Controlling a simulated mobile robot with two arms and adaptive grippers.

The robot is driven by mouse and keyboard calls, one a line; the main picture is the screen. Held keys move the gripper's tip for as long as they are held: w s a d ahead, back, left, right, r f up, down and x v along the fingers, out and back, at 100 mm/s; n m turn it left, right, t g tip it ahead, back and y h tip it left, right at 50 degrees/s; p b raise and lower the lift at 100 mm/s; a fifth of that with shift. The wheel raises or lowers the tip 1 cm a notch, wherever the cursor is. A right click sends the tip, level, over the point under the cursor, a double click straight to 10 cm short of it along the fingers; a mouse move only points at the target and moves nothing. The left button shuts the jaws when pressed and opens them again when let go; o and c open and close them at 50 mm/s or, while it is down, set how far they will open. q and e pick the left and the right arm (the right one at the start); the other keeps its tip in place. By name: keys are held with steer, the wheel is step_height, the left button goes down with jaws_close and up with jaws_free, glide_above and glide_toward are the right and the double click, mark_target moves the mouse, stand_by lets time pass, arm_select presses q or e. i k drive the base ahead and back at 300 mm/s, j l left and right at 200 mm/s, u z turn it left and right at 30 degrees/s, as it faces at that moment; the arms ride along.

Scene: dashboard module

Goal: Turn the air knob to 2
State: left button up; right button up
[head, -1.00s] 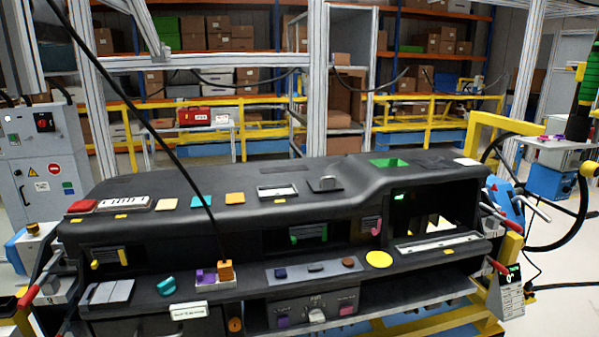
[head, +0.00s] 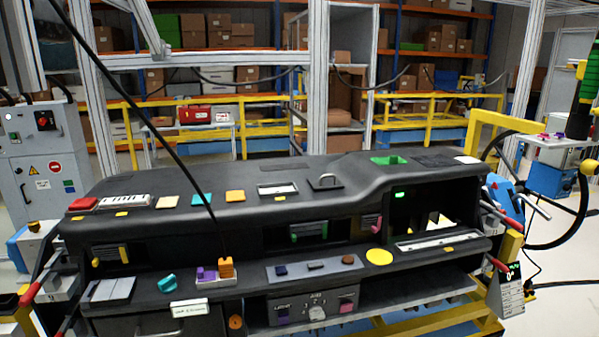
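The air knob (head: 317,313) is a small pale knob on a dark grey control panel (head: 298,310) low in the middle of the dashboard, in the head view. Lettering that looks like "AIR" stands above it, with small numbers around it. The knob is too small to tell which number it points to. A purple button (head: 283,316) is to its left and a pink button (head: 346,305) to its right. Neither of my grippers shows in the head view, and nothing touches the knob.
The black dashboard (head: 250,215) fills the middle. A ledge with a dark button strip (head: 315,267) and a yellow disc (head: 379,257) lies above the air panel. Red-handled clamps (head: 30,294) flank the dashboard. A black cable (head: 150,125) hangs across the left. Space before the panel looks clear.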

mark_target(316, 313)
steer(key=j+u, duration=0.35)
steer(key=u, duration=0.15)
steer(key=i+j+u, duration=0.1)
steer(key=j+u, duration=0.2)
steer(key=u, duration=0.15)
